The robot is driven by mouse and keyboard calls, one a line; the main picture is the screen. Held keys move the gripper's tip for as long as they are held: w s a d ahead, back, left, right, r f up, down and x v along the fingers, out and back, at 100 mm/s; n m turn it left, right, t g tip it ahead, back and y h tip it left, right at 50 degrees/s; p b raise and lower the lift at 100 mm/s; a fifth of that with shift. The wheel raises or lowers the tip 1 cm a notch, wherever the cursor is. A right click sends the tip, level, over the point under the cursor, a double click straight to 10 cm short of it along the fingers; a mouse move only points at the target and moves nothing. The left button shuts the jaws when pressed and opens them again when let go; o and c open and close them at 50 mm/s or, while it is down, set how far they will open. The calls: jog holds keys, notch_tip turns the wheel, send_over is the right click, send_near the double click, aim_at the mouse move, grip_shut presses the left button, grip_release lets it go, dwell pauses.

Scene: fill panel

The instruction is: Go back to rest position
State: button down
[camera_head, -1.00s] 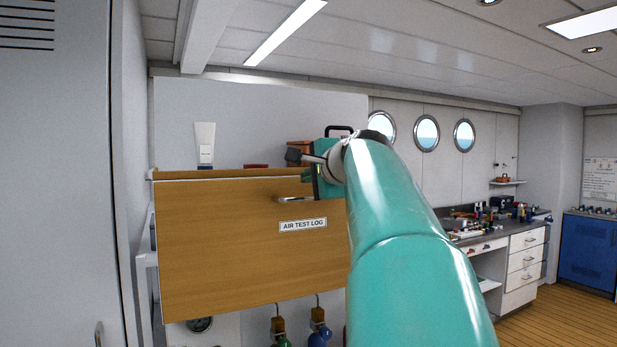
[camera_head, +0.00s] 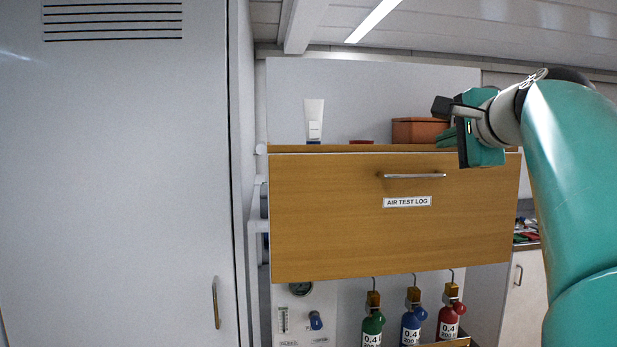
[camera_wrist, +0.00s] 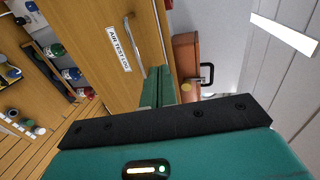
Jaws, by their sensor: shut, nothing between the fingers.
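My gripper (camera_head: 462,130) is at the end of my teal arm, at the upper right of the head view. It is in front of the top right part of a wooden cabinet front (camera_head: 330,215) labelled AIR TEST LOG. The front has a silver bar handle (camera_head: 414,176), which is free of my gripper. The handle also shows in the wrist view (camera_wrist: 133,35), beside the label (camera_wrist: 118,48). I see nothing held.
A white tube (camera_head: 314,121) and a brown case (camera_head: 419,131) stand on top of the cabinet. Green, blue and red cylinders (camera_head: 373,325) hang below it. A tall grey locker (camera_head: 120,200) fills the left. A workbench (camera_head: 526,232) is partly visible at right.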

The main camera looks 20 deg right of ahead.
jog(key=w+a+f+n+g+y, duration=0.1)
jog(key=w+a+f+n, duration=0.15)
jog(key=a+f, duration=0.35)
jog(key=w+a+f+n+g+y, duration=0.1)
jog(key=w+a+f+n+y, duration=0.15)
jog(key=a+f, duration=0.4)
jog(key=s+a+f+n+g, duration=0.2)
jog(key=s+a+f+n, duration=0.3)
jog(key=f, duration=0.5)
jog(key=s+a+f+n+g, duration=0.2)
jog(key=s+a+f+n, duration=0.3)
jog(key=f, duration=0.6)
jog(key=s+a+f+n+g, duration=0.3)
jog(key=s+a+f+n, duration=0.2)
jog(key=a+f, duration=0.3)
notch_tip(320, 180, down, 2)
jog(key=shift+a+f+n+y, duration=0.15)
jog(key=shift+n+y, duration=0.2)
jog(key=shift+n, duration=0.25)
